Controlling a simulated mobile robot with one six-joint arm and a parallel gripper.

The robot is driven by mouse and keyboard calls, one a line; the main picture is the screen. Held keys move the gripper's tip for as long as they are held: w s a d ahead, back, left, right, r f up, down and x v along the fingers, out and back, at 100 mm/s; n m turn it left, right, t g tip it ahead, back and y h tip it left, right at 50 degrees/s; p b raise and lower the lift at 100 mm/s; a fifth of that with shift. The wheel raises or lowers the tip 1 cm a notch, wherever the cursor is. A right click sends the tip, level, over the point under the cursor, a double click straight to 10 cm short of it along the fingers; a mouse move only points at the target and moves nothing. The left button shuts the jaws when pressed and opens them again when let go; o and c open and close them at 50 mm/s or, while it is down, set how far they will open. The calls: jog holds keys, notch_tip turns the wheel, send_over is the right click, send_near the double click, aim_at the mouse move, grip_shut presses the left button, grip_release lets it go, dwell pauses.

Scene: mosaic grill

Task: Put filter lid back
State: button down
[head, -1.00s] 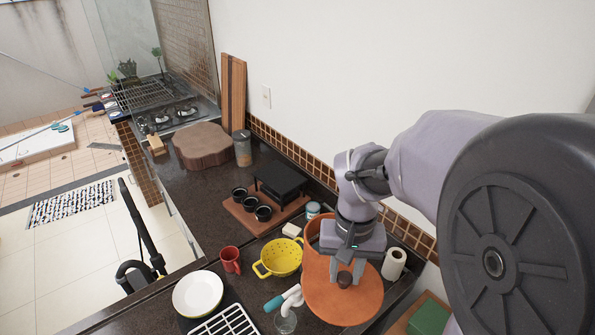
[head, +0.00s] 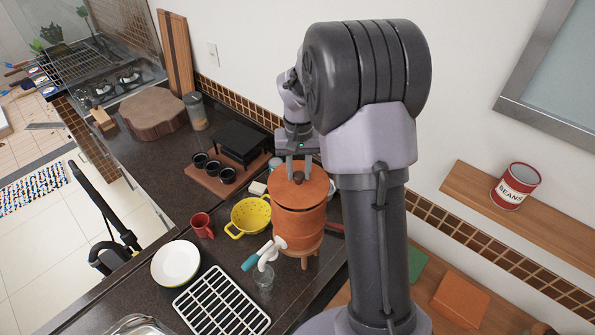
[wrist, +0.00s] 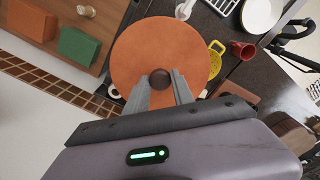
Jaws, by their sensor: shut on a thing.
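The filter lid is an orange terracotta disc (head: 290,193) with a dark round knob (head: 298,178). My gripper (head: 299,170) comes from above and is shut on the knob. The lid lies roughly level at the top of the round clay filter (head: 302,222), which stands on a small wooden stand (head: 300,250). I cannot tell whether the lid rests on the rim or hangs just above it. In the wrist view the lid (wrist: 160,45) is a full disc, my gripper (wrist: 161,80) has a finger on each side of the knob, and the filter is hidden underneath.
A yellow colander (head: 250,216), a red mug (head: 202,224) and a white-handled tap (head: 268,254) are close by the filter. A glass (head: 263,277), a plate (head: 176,263) and a dish rack (head: 222,302) are in front. The wall is behind; a shelf with a beans can (head: 515,186) is at right.

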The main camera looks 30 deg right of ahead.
jog(key=shift+f, duration=1.05)
jog(key=shift+f, duration=0.1)
jog(key=shift+f, duration=0.2)
jog(key=c, duration=1.1)
grip_release()
jog(key=shift+r, duration=0.1)
